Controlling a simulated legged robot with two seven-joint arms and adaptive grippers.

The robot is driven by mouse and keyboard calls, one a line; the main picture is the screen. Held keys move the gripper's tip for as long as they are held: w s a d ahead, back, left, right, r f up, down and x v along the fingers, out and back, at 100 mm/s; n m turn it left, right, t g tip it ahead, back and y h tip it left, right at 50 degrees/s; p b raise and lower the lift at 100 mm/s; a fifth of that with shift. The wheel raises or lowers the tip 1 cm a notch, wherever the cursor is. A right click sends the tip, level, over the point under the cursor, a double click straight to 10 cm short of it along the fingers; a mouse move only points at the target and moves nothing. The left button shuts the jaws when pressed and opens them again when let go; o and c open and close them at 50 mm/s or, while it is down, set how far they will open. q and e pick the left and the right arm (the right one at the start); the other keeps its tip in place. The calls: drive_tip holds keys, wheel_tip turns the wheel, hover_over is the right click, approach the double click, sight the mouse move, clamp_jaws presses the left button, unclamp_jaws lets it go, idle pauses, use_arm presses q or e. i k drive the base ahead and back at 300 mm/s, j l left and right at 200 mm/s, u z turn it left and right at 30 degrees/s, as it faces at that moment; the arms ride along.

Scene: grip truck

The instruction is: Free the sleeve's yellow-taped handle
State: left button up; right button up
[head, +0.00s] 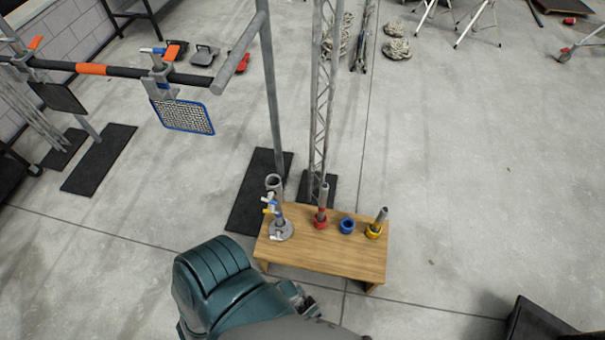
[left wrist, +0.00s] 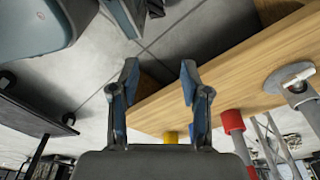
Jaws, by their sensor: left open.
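In the head view, a grey metal sleeve (head: 274,184) stands upright over a round flange (head: 281,231) at the left end of a wooden bench. Small handles stick out of it; one is yellow-taped (head: 269,211), and one above it is whitish with blue. What holds the yellow-taped handle is too small to tell. In the left wrist view, the flange (left wrist: 289,77) and part of a grey post show at the right; the yellow-taped handle is not visible. My left gripper (left wrist: 158,68) is open and empty beside the bench's front edge. In the head view it (head: 302,297) is partly hidden behind my arm. My right gripper is not in view.
The wooden bench (head: 325,258) also carries a red collar (head: 320,221) with a pipe, a blue ring (head: 347,226) and a yellow collar (head: 373,232) with a tilted pipe. A tall truss (head: 322,110) and pole stand behind. Floor to the right is mostly clear.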

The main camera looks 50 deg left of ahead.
sight(271, 210)
drive_tip(key=j+u, duration=0.1)
drive_tip(key=u, duration=0.3)
drive_tip(key=j+u, duration=0.15)
drive_tip(key=u, duration=0.25)
drive_tip(key=j+u, duration=0.15)
drive_tip(key=u, duration=0.25)
drive_tip(key=j+u, duration=0.15)
drive_tip(key=u, duration=0.3)
